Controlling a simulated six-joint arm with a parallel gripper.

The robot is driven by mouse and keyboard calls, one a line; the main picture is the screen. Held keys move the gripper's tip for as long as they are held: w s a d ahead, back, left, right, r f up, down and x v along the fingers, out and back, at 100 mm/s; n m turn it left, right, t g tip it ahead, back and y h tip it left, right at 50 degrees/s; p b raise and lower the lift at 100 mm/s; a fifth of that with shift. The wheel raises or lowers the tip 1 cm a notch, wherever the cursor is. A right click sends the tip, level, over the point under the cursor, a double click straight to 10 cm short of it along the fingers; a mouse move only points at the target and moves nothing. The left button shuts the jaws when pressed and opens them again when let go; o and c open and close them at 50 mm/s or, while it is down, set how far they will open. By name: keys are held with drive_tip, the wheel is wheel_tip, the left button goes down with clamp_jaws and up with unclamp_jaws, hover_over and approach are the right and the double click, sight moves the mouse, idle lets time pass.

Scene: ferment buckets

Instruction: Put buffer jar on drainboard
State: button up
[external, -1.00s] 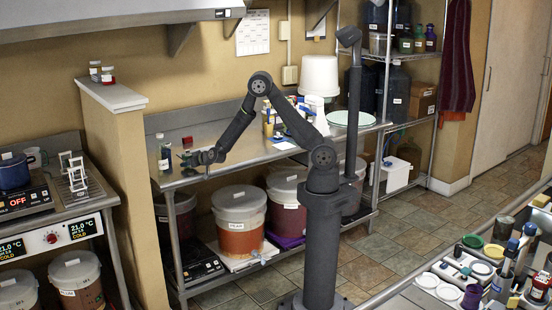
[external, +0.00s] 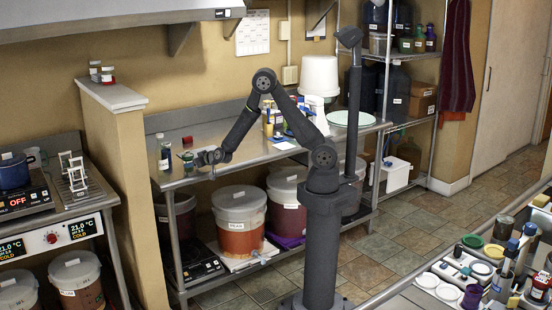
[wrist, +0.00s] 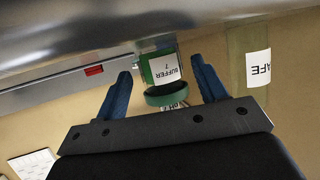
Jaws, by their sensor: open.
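The buffer jar (wrist: 160,68) has a green lid and a white "BUFFER 7" label. In the wrist view it appears upside down, in line with the gap between my fingers. In the external view the small jar (external: 187,161) stands near the left front corner of the steel bench. My gripper (wrist: 162,88) is open, with one blue finger to either side of the jar in the wrist view. In the external view my gripper (external: 205,159) is just right of the jar, apart from it. The ribbed drainboard (external: 85,190) is on the left counter, with white racks on it.
A taller bottle (external: 164,156) stands left of the jar; its label reads "AFE" in the wrist view (wrist: 256,68). A half wall (external: 120,170) separates the bench from the left counter. A blue pot (external: 14,174) sits on a hotplate. The bench's middle is clear.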

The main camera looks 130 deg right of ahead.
drive_tip(key=v, duration=1.3)
drive_tip(key=shift+o, duration=0.4)
drive_tip(key=shift+a+f, duration=0.1)
drive_tip(key=shift+a, duration=0.2)
drive_tip(key=shift+s+a+f+t+h, duration=0.7)
drive_tip(key=shift+s+a+f+h, duration=0.15)
drive_tip(key=shift+f+h, duration=1.45)
drive_tip(key=x, duration=1.1)
drive_tip(key=shift+w+d+f, duration=0.15)
drive_tip(key=shift+w+d, duration=0.05)
drive_tip(key=shift+w+x, duration=0.15)
drive_tip(key=shift+x, duration=1.3)
drive_tip(key=shift+w+x, duration=0.15)
drive_tip(key=shift+x, duration=1.25)
drive_tip(key=shift+a, duration=0.1)
drive_tip(key=c, duration=1.2)
drive_tip(key=shift+c, duration=0.2)
